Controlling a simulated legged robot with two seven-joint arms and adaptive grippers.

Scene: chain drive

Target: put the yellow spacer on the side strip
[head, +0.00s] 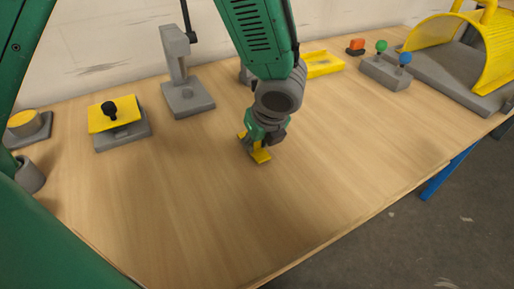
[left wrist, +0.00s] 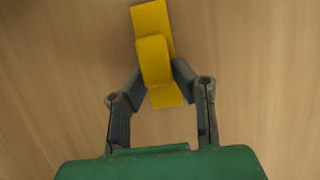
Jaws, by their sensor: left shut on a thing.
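My left gripper (head: 259,145) is low over the middle of the table, shut on a yellow piece (head: 261,156), which I take for the yellow spacer. In the left wrist view, a raised yellow block with a rounded end (left wrist: 153,60) is between the two fingers (left wrist: 160,82). A longer flat yellow part (left wrist: 151,15) extends under and beyond it. I cannot tell whether these are one piece or two, or whether the yellow touches the table. I cannot make out the side strip for certain. My right gripper is not in view.
On the table (head: 330,150) stand a yellow-topped block with a black knob (head: 113,113), a grey upright stand (head: 182,80), a yellow tray (head: 323,64), a grey block with coloured knobs (head: 385,72) and a yellow guard (head: 450,45).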

